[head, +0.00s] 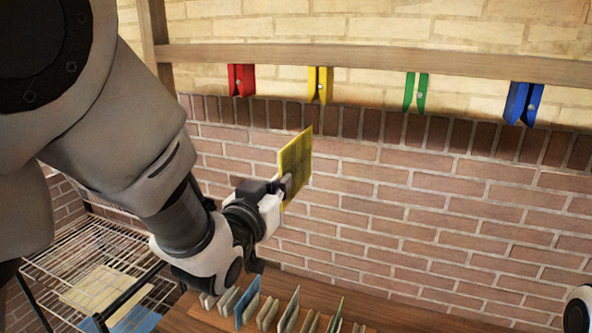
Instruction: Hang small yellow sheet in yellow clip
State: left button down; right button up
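My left gripper (284,187) is shut on the yellow sheet (297,163) at its lower left edge. The sheet is held upright in the air in front of the brick wall, below the clips. The yellow clip (320,84) hangs from the wooden rail, above and slightly right of the sheet, with a clear gap between them. Its jaws point down and nothing is in them. Of my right arm only a small white part shows at the lower right edge; its gripper is out of view.
A red clip (241,80), a green clip (416,92) and a blue clip (523,103) hang on the wooden rail (400,62), all empty. Below, a wooden table (181,318) bears a rack with several upright sheets (289,312). A wire shelf (60,248) with flat sheets stands at the lower left.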

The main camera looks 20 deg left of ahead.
aim_at(302, 144)
pick_arm(q)
jog(key=shift+w+r+p, duration=0.15)
jog(key=shift+w+p, duration=0.15)
jog(key=shift+w, duration=0.3)
jog(key=w+p, duration=0.1)
jog(key=w, duration=0.2)
jog(key=w+r+p, duration=0.1)
jog(key=w, duration=0.3)
jog(key=w+p, duration=0.1)
jog(key=w, duration=0.2)
jog(key=shift+w+d+r+p, duration=0.2)
jog(key=shift+r+p, duration=0.15)
jog(key=shift+r, duration=0.35)
jog(key=shift+s+r, duration=0.3)
jog(key=shift+r, duration=0.25)
jog(key=shift+w+f, duration=0.15)
jog(key=shift+w, duration=0.05)
jog(key=shift+s, duration=0.15)
jog(key=shift+b, duration=0.4)
